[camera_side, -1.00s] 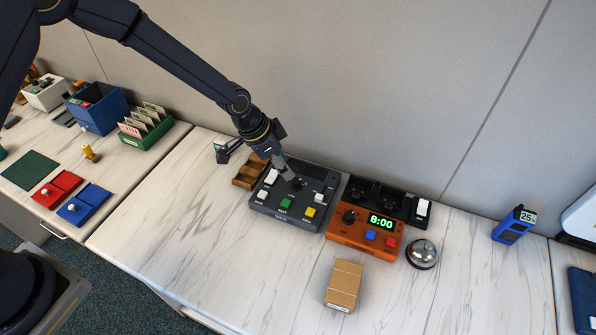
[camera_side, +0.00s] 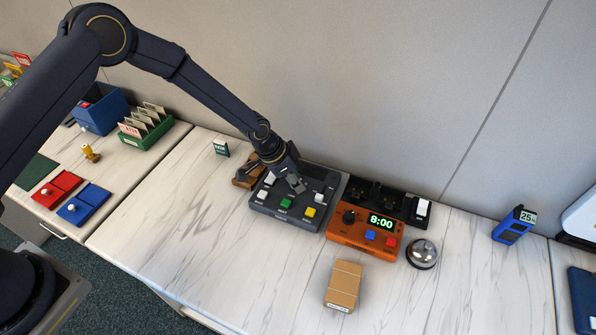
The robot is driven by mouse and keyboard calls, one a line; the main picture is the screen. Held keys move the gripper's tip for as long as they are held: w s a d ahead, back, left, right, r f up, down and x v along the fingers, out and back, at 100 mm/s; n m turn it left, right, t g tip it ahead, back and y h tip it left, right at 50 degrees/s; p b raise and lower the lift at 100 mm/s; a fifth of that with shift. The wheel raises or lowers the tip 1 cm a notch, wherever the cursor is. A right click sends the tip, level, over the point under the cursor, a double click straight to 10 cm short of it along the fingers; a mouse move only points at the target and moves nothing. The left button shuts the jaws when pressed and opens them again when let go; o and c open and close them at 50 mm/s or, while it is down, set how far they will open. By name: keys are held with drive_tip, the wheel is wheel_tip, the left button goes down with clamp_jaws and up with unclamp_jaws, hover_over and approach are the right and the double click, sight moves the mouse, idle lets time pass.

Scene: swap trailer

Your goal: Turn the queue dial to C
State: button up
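A dark grey console (camera_side: 262,207) sits on the white table, with white, green and yellow buttons on its top. My gripper (camera_side: 274,175) is over its back left part, with its two fingers apart. One fingertip is low over the console's middle, where a dark dial showed earlier. The other finger is to the left, by the brown tray. The dial is now hidden behind the gripper, so I cannot tell its setting or whether the finger touches it. No letter C can be read.
A brown wooden tray (camera_side: 243,182) stands left of the console. An orange timer (camera_side: 350,234) showing 8:00 and a black switch box (camera_side: 408,205) stand to its right. A cardboard box (camera_side: 343,286) and a silver bell (camera_side: 422,254) are nearer. The table's front left is clear.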

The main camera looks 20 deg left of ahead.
clamp_jaws()
drive_tip(key=shift+n, duration=0.6)
drive_tip(key=shift+o, duration=2.2)
unclamp_jaws()
drive_tip(key=v, duration=1.2)
drive_tip(key=shift+s+d, duration=0.2)
